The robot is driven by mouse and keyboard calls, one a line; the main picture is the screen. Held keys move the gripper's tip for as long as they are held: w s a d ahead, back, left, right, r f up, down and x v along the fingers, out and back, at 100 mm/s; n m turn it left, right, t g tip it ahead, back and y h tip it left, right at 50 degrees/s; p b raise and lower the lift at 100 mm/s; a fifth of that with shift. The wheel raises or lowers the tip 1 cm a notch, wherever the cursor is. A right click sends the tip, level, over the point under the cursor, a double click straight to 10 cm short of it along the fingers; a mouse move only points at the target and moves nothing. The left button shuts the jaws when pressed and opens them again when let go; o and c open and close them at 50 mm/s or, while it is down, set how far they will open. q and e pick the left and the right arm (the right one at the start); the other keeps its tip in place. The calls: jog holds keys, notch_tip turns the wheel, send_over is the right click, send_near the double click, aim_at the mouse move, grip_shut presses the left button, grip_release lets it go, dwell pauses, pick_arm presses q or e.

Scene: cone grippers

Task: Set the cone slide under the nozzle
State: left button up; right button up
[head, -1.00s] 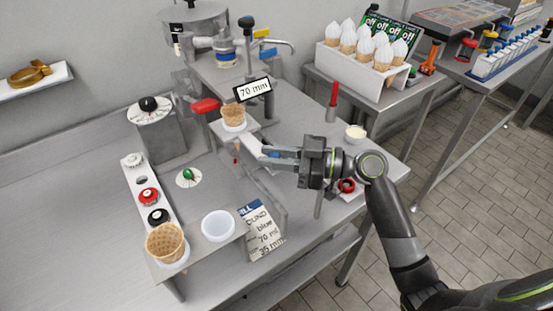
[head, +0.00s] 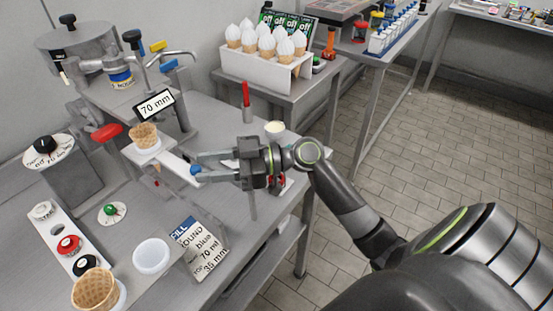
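The cone slide (head: 178,165) is a pale tray running from the machine towards the lower right, with a blue knob (head: 195,168) at its near end. A waffle cone (head: 144,135) stands upright in a white holder at the slide's far end, below the "70 mm" sign (head: 156,104). My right gripper (head: 192,168) reaches in from the right. Its two fingers are spread around or beside the knob, with a gap visible; firm contact cannot be seen. The nozzle is not clearly visible near the sign. My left gripper is out of view.
A red lever (head: 110,133) is left of the cone. A red upright handle (head: 246,96) stands behind my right gripper. A rack of white-topped cones (head: 268,65) is behind.

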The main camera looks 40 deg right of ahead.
jog(key=b+v, duration=0.2)
jog(key=v, duration=1.2)
jog(key=shift+b, duration=0.4)
